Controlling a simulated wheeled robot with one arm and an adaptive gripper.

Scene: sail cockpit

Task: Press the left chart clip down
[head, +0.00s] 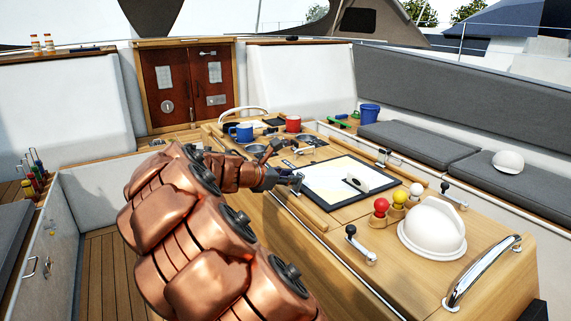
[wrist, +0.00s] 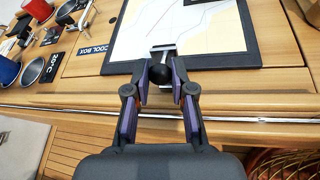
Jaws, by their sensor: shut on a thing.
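The left chart clip is a metal lever (head: 297,182) with a crossbar, at the left edge of the black-framed chart board (head: 325,205). In the wrist view its black ball knob (wrist: 160,75) sits between my fingers at the board's near edge, with the metal crossbar (wrist: 163,47) just beyond it. My gripper (head: 280,179) is shut on this knob; its fingertips (wrist: 160,66) press on both sides. How far the lever is tilted I cannot tell. The other chart clip (head: 383,157) stands at the board's far right edge.
Right of the board stand red (head: 381,206), yellow and white knobs, a white dome (head: 433,228) and two black-knobbed levers (head: 352,232). A blue mug (head: 242,132), a red mug (head: 293,123) and metal bowls stand at the table's far left. Wooden rails border the board.

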